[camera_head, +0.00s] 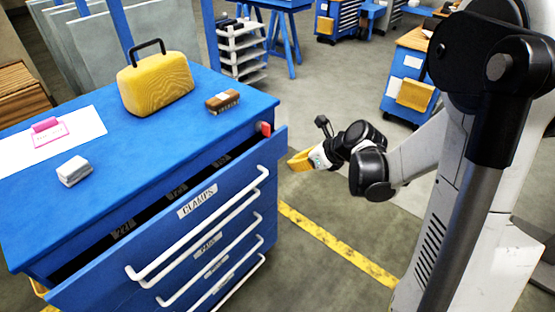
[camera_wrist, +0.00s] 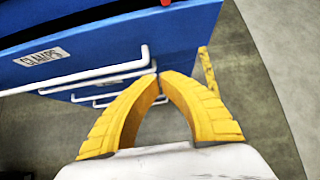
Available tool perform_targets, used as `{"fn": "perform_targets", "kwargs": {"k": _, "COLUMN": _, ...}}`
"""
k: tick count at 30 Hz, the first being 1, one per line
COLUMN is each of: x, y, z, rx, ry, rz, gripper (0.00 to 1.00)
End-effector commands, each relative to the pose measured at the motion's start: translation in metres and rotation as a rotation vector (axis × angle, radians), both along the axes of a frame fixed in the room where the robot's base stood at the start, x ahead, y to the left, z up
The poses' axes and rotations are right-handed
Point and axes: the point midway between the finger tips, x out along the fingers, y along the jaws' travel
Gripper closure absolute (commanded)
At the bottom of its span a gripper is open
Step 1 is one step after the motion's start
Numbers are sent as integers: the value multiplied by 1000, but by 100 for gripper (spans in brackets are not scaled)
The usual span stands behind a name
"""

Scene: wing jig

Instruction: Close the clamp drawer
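The clamp drawer (camera_head: 222,192) is the top drawer of a blue cabinet, with a CLAMPS label and a long white handle (camera_head: 205,229). It stands partly open, with a dark gap showing behind its front. In the wrist view the drawer front (camera_wrist: 95,52) and its label are at the upper left. My gripper (camera_head: 291,162) is to the right of the drawer front, apart from it in the head view. Its yellow fingers (camera_wrist: 160,76) curve together at the tips and hold nothing. The tips overlap the handle's end in the wrist view; contact cannot be told.
Lower drawers with white handles (camera_head: 215,255) look shut. On the blue cabinet top (camera_head: 150,150) are a yellow case (camera_head: 155,82), a brush (camera_head: 222,101) and a white block (camera_head: 74,171). Open floor with a yellow line (camera_head: 335,243) lies right of the cabinet.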

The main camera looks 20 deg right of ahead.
Motion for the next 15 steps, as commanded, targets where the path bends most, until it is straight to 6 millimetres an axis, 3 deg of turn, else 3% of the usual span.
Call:
{"fn": "perform_targets", "kwargs": {"k": 12, "x": 51, "y": 31, "z": -63, "rx": -2, "ry": 2, "rz": 4, "gripper": 100}}
{"fn": "perform_targets", "kwargs": {"k": 15, "x": 64, "y": 39, "z": -70, "rx": -2, "ry": 3, "rz": 4, "gripper": 100}}
